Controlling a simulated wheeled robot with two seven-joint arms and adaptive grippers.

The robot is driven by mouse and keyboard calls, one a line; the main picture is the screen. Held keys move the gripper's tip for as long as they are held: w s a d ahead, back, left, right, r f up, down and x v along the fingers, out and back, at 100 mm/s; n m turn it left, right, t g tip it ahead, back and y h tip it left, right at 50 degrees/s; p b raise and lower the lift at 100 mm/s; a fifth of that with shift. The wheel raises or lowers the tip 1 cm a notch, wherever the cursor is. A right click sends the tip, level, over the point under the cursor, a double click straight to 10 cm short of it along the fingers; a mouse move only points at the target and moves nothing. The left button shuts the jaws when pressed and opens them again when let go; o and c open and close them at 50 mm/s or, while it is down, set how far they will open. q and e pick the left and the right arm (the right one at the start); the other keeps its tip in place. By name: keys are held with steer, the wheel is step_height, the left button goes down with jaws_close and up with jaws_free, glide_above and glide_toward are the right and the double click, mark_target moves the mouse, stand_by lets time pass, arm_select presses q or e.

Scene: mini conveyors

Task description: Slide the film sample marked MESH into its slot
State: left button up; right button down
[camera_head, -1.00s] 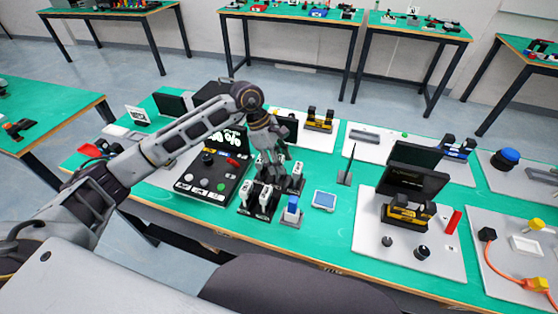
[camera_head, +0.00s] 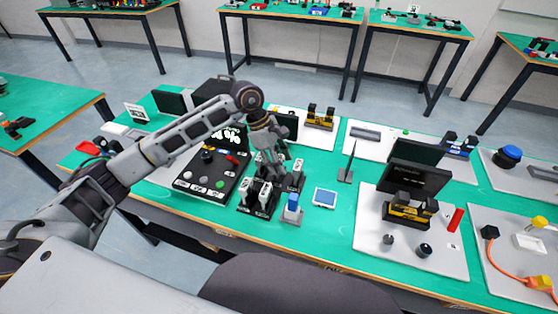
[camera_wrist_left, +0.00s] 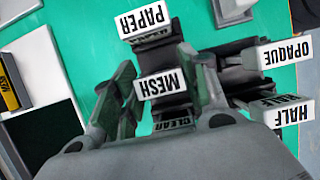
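The film sample marked MESH (camera_wrist_left: 160,85) shows its white label in the left wrist view, upside down, over a dark body. My left gripper (camera_head: 270,170) reaches down among the samples in the head view. In the left wrist view its two fingers (camera_wrist_left: 160,75) stand on either side of the MESH label, very close to its edges. I cannot tell whether they touch it. Samples marked PAPER (camera_wrist_left: 146,19), CLEAR (camera_wrist_left: 173,124), OPAQUE (camera_wrist_left: 284,54) and HALF (camera_wrist_left: 292,113) stand around it. Which slot belongs to MESH cannot be read. My right gripper is out of view.
A black control panel (camera_head: 210,180) lies left of the samples. A blue-topped block (camera_head: 292,206) and a small blue-screened device (camera_head: 325,197) stand at their right. A white board (camera_head: 369,240) carries a black-and-yellow fixture (camera_head: 410,210). Green tabletop is bare around the small device.

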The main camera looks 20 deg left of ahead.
arm_select(q)
steer(key=o, duration=0.5)
steer(key=shift+o, duration=0.2)
steer(key=shift+r, duration=0.1)
steer(key=v, duration=1.1)
steer(key=shift+a+r, duration=0.15)
steer(key=shift+r, duration=0.25)
steer(key=shift+r, duration=0.1)
stand_by(0.4)
step_height(320, 180, up, 9)
steer(key=p, duration=0.9)
steer(key=shift+r+p, duration=0.45)
steer(key=shift+p, duration=0.1)
